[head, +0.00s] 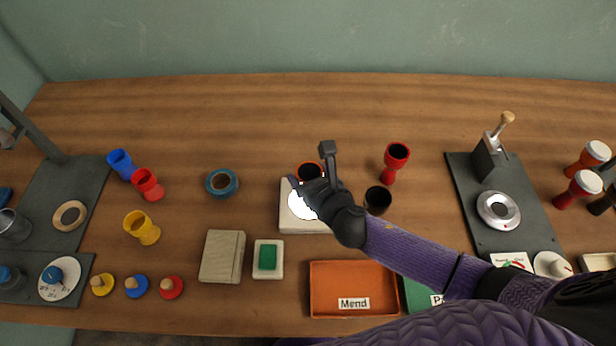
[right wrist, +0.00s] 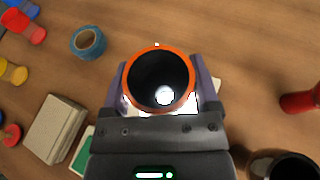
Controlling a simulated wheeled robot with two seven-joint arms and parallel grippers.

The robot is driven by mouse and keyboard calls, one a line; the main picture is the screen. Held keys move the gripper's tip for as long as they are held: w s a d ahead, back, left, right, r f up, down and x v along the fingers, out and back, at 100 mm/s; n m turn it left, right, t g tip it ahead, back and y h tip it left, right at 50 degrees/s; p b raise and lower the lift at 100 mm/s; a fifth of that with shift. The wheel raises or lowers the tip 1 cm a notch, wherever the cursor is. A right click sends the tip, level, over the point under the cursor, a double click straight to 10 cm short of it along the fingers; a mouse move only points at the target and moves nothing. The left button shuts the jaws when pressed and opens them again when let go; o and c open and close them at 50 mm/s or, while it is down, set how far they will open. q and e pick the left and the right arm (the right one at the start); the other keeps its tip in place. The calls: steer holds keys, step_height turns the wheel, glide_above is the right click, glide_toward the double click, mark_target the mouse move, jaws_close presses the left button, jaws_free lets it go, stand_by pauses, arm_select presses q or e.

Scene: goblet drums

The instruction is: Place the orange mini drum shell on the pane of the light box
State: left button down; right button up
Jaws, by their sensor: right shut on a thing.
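The orange mini drum shell (head: 309,171) is held in my right gripper (head: 322,175). In the right wrist view the shell (right wrist: 160,80) sits between the two fingers, its open orange-rimmed end facing the camera. A bright white spot shows through its dark inside. The light box (head: 290,226) is a white square block with a glowing round pane (head: 303,204), partly covered by my gripper and wrist in the head view. The shell appears over the back part of the box; its lower end is hidden, so I cannot tell whether it touches the pane. My left gripper is not in view.
A black cup (head: 378,200) and a red goblet shell (head: 396,160) stand right of the box. A blue tape roll (head: 221,183) lies left. A green-topped pad (head: 268,259) and the orange Mend tray (head: 330,301) are in front. The table behind is clear.

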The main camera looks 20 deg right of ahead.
steer(key=shift+f, duration=0.1)
steer(key=o, duration=1.1)
steer(key=shift+r, duration=0.3)
steer(key=p+v, duration=0.3)
steer(key=v, duration=0.9)
steer(key=shift+f, duration=0.15)
